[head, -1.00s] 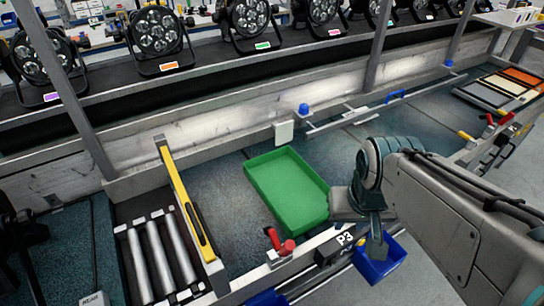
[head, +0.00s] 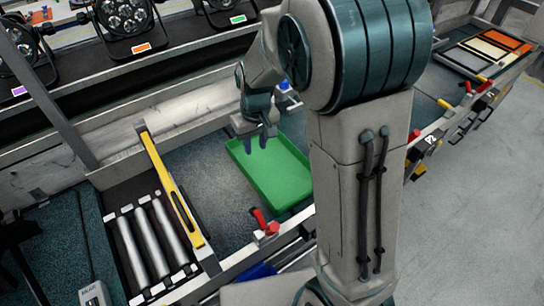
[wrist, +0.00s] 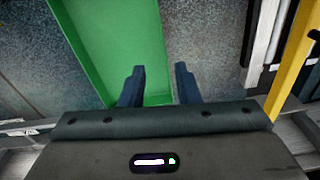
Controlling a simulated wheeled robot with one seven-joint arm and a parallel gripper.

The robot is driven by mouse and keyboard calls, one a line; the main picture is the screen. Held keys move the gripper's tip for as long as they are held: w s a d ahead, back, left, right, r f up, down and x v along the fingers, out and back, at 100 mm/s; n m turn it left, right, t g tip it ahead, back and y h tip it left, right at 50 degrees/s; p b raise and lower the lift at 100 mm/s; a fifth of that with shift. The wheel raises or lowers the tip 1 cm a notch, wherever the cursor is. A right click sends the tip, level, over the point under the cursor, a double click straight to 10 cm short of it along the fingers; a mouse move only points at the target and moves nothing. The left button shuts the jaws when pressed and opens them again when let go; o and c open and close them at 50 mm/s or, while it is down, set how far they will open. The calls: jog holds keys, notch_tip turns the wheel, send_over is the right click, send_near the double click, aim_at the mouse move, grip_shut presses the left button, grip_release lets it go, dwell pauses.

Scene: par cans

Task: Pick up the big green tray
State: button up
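The big green tray (head: 278,178) lies flat on the dark speckled bench surface, partly hidden by my arm in the head view. My gripper (head: 263,143) is over its far left edge, fingers pointing down. In the wrist view the tray (wrist: 110,40) fills the left middle. My gripper's two dark fingers (wrist: 160,84) are apart there, with the tray's side wall showing between them and nothing held. One finger is over the tray side and the other over the bench side. I cannot tell whether the fingertips reach below the rim.
A yellow bar (head: 172,190) and metal rollers (head: 150,245) lie left of the tray. A red clamp (head: 264,222) sits at the bench's front edge. Stage lights (head: 125,22) stand on the shelf behind. Bare bench (head: 205,175) shows between the yellow bar and the tray.

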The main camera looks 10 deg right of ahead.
jog(key=shift+n, duration=0.6)
jog(key=shift+w+a+f+p, duration=0.4)
jog(key=shift+w+f+p, duration=0.15)
jog(key=shift+f, duration=2.4)
jog(key=shift+w+a+f+p, duration=0.4)
jog(key=shift+w+f, duration=0.25)
jog(key=shift+f, duration=2.3)
jog(key=shift+w+a+f+p, duration=0.35)
jog(key=shift+w+f+p, duration=0.25)
jog(key=shift+f, duration=2.35)
grip_shut()
